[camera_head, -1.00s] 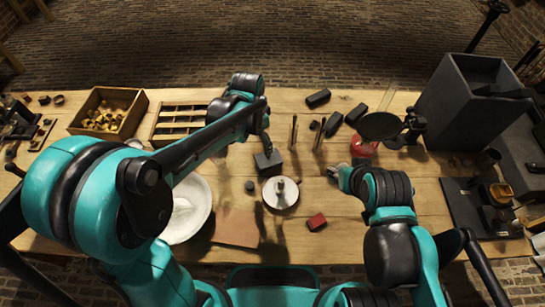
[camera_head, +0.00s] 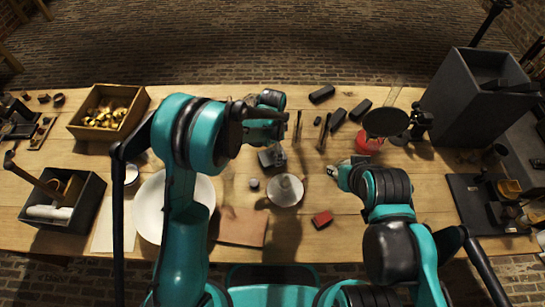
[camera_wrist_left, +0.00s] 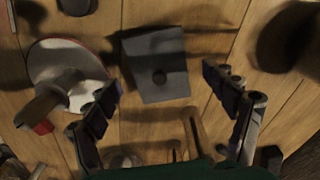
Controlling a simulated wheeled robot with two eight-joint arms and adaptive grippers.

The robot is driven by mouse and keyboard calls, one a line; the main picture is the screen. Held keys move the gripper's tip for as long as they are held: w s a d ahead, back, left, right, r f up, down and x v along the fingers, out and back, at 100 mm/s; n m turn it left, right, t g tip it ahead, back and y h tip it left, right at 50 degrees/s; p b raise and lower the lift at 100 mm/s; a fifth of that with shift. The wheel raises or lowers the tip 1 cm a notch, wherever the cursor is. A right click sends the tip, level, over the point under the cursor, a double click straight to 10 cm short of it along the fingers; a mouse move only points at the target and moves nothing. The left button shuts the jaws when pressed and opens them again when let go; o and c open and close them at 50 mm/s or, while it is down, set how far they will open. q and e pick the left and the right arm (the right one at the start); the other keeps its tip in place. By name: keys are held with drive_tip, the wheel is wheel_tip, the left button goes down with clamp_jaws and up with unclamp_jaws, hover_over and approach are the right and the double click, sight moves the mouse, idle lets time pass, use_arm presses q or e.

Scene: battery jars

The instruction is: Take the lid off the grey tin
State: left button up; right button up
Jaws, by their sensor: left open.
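The grey tin (camera_head: 271,158) is a small dark box on the wooden table, partly hidden under my left gripper in the head view. In the left wrist view the grey tin (camera_wrist_left: 154,66) shows from above as a grey square with a dark round spot in its middle. My left gripper (camera_wrist_left: 165,105) is open, its fingers spread to either side of the tin's lower edge as seen there, with nothing between them. I cannot tell a separate lid from the body. My right gripper (camera_head: 332,171) is low over the table, right of the tin; its fingers are unclear.
A small dark cylinder (camera_head: 254,184) and a red block (camera_head: 322,219) are nearby. A white dish (camera_head: 150,205) lies left.

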use_arm(q)
drive_tip(key=shift+f, duration=0.35)
drive_tip(key=shift+r, duration=0.1)
drive_tip(key=shift+c, duration=0.2)
clamp_jaws()
